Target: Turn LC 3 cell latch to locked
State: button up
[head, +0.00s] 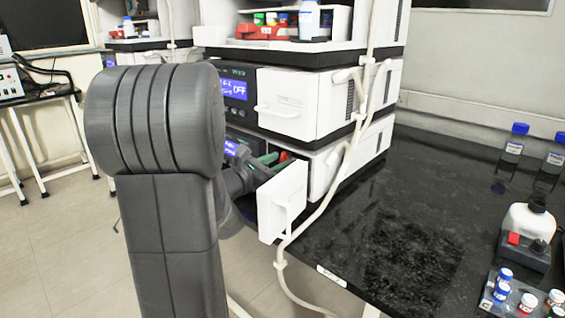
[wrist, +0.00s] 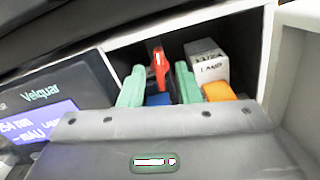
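The red latch lever (wrist: 160,70) stands upright inside an open white bay of the lower instrument, in the wrist view. My gripper (wrist: 160,80) has two green fingers, one on each side of the lever, with a visible gap on both sides. The gripper looks open and not closed on the lever. In the head view, my gripper (head: 268,158) reaches into the bay behind the open white door (head: 283,203), and a bit of red shows beside its green finger. The lever's base and any lock markings are hidden.
A white box (wrist: 206,64) marked LAMP and an orange part (wrist: 218,91) sit right of the fingers. A display (wrist: 42,122) is at left. A pale hose (head: 325,195) hangs by the door. Bottles stand on the black bench (head: 400,220) at right.

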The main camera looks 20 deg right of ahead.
jog(key=shift+x, duration=1.25)
grip_shut()
jog(key=shift+n+p, duration=0.4)
jog(key=shift+n, duration=0.9)
grip_release()
jog(key=shift+a, duration=0.1)
jog(key=p+v, duration=0.1)
jog(key=v, duration=1.2)
jog(key=shift+s+a+p, duration=0.15)
jog(key=shift+a+p, duration=0.15)
jog(key=shift+p, duration=0.1)
